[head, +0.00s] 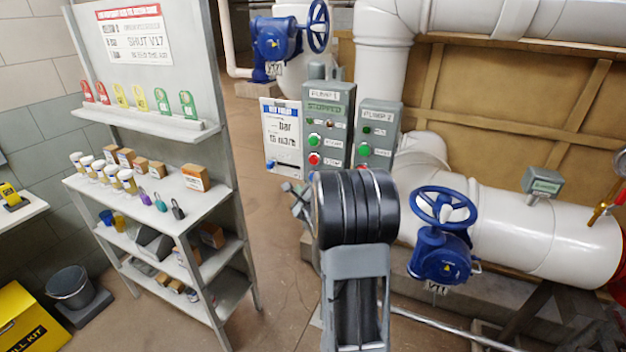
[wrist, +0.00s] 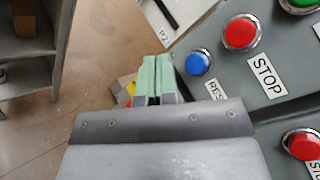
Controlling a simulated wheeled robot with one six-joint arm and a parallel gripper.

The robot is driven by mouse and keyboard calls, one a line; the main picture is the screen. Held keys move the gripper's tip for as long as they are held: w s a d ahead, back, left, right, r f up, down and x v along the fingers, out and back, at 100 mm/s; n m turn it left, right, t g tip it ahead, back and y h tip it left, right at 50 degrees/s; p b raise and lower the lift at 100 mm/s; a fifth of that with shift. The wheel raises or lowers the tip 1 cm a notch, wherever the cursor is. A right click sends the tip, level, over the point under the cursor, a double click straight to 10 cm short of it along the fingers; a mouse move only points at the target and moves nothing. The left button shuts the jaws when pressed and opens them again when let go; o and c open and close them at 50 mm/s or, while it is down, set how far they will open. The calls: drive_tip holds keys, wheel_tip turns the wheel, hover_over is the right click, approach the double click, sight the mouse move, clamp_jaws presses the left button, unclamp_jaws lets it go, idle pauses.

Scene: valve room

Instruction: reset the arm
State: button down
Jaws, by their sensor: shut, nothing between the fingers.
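My arm (head: 355,235) rises in the middle of the head view, in front of the pump panels. My gripper (wrist: 156,62) shows in the wrist view with its two pale green fingers together, holding nothing. In the wrist view, a blue button (wrist: 198,63) lies just right of the fingertips, with a gap seen between them. Its label (wrist: 214,91) is partly hidden and reads "RES". A red button (wrist: 241,33) with a "STOP" label lies further right. In the head view, my arm largely hides the gripper.
The grey pump 1 box (head: 330,110) reads "STOPPED"; the pump 2 box (head: 378,125) stands beside it. Blue valves stand at right (head: 443,235) and at the back (head: 275,45). A shelf rack (head: 215,205) stands left. Open floor (head: 270,220) lies between the rack and panels.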

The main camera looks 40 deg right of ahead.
idle(0.7)
drive_tip(key=s+a+f+n+g, duration=0.3)
drive_tip(key=s+f+n+g, duration=0.6)
drive_tip(key=n, duration=0.5)
drive_tip(key=s+a+r+n+g+y, duration=0.1)
drive_tip(key=s+a+r+n, duration=0.2)
drive_tip(key=s+a+n, duration=0.2)
drive_tip(key=s+a+r+n+g+y, duration=0.1)
drive_tip(key=s+a+r+n, duration=0.3)
drive_tip(key=a, duration=0.5)
drive_tip(key=s+a+r+n+g+y, duration=0.1)
drive_tip(key=s+a+r+n, duration=0.3)
drive_tip(key=a, duration=0.4)
drive_tip(key=shift+s+n+y, duration=0.9)
drive_tip(key=shift+n, duration=0.3)
